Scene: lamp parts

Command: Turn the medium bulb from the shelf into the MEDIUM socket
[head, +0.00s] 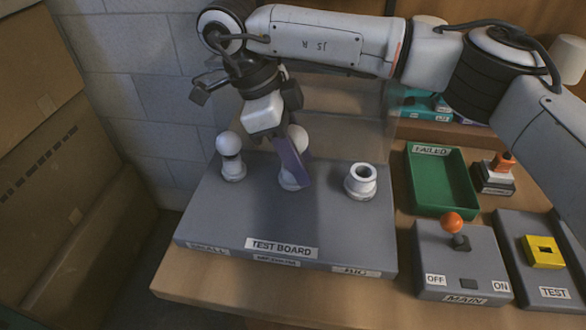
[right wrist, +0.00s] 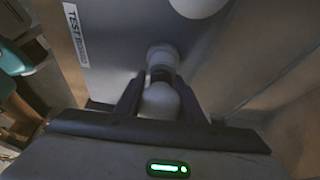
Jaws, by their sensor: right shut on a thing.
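The grey test board (head: 227,225) carries three sockets in a row. The medium bulb (head: 299,136) is white and round, and it stands over the middle socket (head: 289,184). My right gripper (head: 293,160) is shut on this bulb, and a purple-grey finger hides part of it and of the socket. In the right wrist view the bulb (right wrist: 160,102) sits between the two fingers, lined up with the pale socket (right wrist: 163,56). I cannot tell how deep the bulb sits. My left gripper is not in view.
A white bulb (head: 229,144) stands in the left socket. The right, larger socket (head: 361,181) is empty. Right of the board are a green FAILED tray (head: 440,182), a MAIN switch box (head: 438,268) with an orange-topped lever, and a TEST box with a yellow block (head: 543,251).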

